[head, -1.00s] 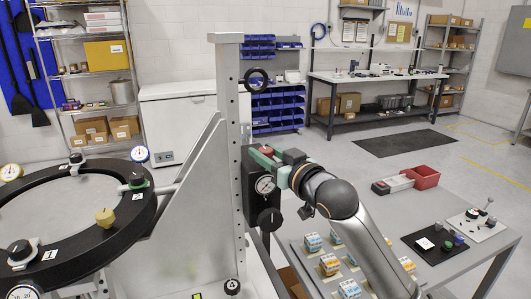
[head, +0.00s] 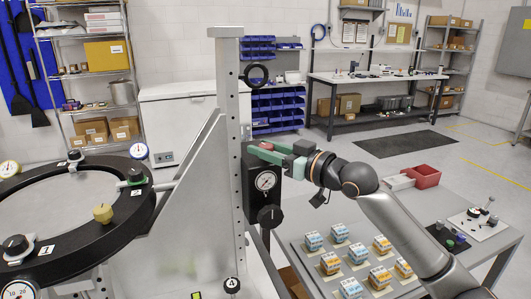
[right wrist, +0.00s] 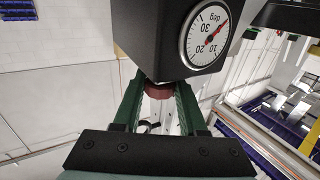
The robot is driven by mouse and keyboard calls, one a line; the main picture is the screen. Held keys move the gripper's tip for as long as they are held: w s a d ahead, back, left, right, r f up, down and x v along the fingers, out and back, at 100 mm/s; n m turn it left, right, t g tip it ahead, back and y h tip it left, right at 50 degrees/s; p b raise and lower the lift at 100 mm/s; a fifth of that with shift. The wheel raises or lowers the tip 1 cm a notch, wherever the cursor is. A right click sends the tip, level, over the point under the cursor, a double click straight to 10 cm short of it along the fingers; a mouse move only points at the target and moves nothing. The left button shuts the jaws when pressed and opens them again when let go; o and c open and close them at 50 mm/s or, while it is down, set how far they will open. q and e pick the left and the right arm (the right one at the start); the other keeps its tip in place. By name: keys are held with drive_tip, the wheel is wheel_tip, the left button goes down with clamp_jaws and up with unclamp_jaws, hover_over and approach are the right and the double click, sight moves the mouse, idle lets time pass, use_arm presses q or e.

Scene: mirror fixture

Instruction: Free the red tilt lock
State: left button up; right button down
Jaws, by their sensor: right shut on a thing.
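The red tilt lock (head: 266,145) sits on top of the black tilt box on the fixture's upright post. In the right wrist view it is a dull red round knob (right wrist: 158,91) between two green fingers, just beyond the black box. My right gripper (head: 259,151) is shut on this knob, coming in from the right. The fingers hide part of the knob in the head view. The box (head: 250,202) carries a white degree dial (head: 266,181), which also shows in the right wrist view (right wrist: 207,35), and a black knob (head: 269,216) below. My left gripper is not in view.
The metal post (head: 228,110) stands just left of the gripper. The round black-rimmed mirror fixture (head: 140,219) with clamps and gauges fills the left. A grey table (head: 411,196) with several small boxes and a red bin (head: 425,176) lies under my right arm.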

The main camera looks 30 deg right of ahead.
drive_tip(key=shift+n+g+y+b, duration=0.6)
drive_tip(key=shift+n+y+b, duration=0.3)
drive_tip(key=shift+y+b, duration=0.3)
drive_tip(key=shift+n+g+y+b, duration=0.6)
drive_tip(key=shift+n+y+b, duration=0.35)
drive_tip(key=shift+y, duration=0.45)
drive_tip(key=shift+n+g+y+b, duration=0.5)
drive_tip(key=shift+n+g+y, duration=0.15)
drive_tip(key=shift+y, duration=0.25)
drive_tip(key=shift+r+n+g+y, duration=0.1)
drive_tip(key=shift+n+g+y, duration=0.3)
drive_tip(key=shift+g, duration=0.05)
drive_tip(key=shift+r+n+g+y, duration=0.2)
drive_tip(key=shift+n+g+y, duration=0.7)
drive_tip(key=shift+g+y, duration=0.15)
drive_tip(key=shift+n+g+y+p, duration=0.55)
drive_tip(key=shift+n+g, duration=0.25)
drive_tip(key=shift+g, duration=0.25)
drive_tip(key=shift+a+f+n+g+y+p, duration=0.1)
drive_tip(key=shift+n+g+y+p, duration=0.3)
drive_tip(key=shift+n+g, duration=0.55)
drive_tip(key=shift+f+n+g+y+p, duration=0.1)
drive_tip(key=shift+n+g+y+p, duration=0.4)
drive_tip(key=shift+g, duration=0.85)
drive_tip(key=shift+f+n+g, duration=0.2)
drive_tip(key=shift+n+g, duration=0.55)
drive_tip(key=shift+g, duration=0.35)
